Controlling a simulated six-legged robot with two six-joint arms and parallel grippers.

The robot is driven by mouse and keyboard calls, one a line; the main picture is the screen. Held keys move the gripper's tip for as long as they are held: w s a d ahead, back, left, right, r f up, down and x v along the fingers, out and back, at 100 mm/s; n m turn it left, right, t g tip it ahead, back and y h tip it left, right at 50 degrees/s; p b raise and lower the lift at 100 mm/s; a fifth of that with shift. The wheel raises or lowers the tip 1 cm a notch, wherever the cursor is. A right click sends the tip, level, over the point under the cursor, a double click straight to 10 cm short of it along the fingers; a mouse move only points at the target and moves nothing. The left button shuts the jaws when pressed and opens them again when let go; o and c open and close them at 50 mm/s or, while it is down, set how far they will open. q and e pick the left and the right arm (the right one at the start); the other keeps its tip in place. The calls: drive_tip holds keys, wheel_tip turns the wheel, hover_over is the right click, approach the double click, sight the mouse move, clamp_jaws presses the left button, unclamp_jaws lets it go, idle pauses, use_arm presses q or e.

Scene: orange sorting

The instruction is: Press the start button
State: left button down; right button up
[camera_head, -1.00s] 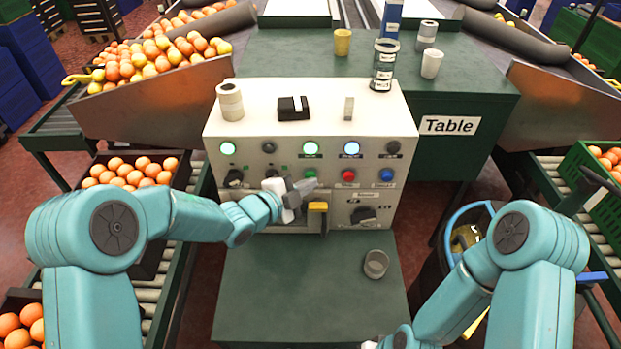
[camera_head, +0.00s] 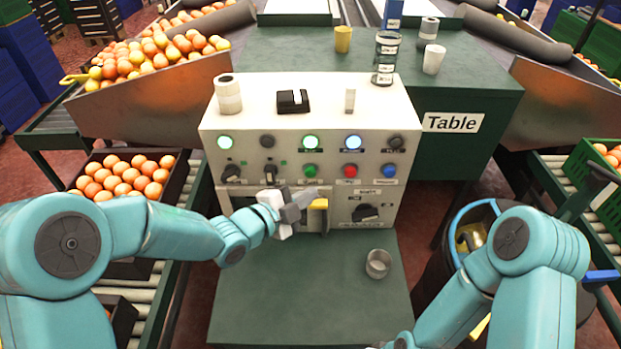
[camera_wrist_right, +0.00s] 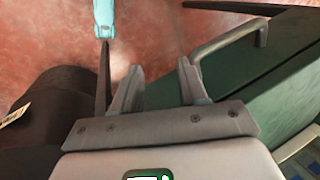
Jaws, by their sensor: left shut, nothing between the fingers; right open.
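The white control box (camera_head: 215,170) stands on the green bench and carries a row of round push buttons. The green button (camera_head: 310,170), the red button (camera_head: 351,171) and the blue button (camera_head: 390,171) sit side by side; their small labels are too blurred to read. My left gripper (camera_head: 312,194) is shut and empty. It is in front of the panel, just below the green button in the picture, and seems apart from it. It partly covers a yellow handle (camera_head: 319,204). My right gripper (camera_wrist_right: 158,72) is open and empty in the right wrist view, over the floor.
Rotary knobs (camera_head: 231,172) are left of the buttons. A grey cup (camera_head: 378,263) stands on the lower bench. A dark bin (camera_head: 437,262) is at the right.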

use_arm(q)
drive_tip(key=shift+s+b, duration=0.5)
drive_tip(key=shift+s, duration=0.6)
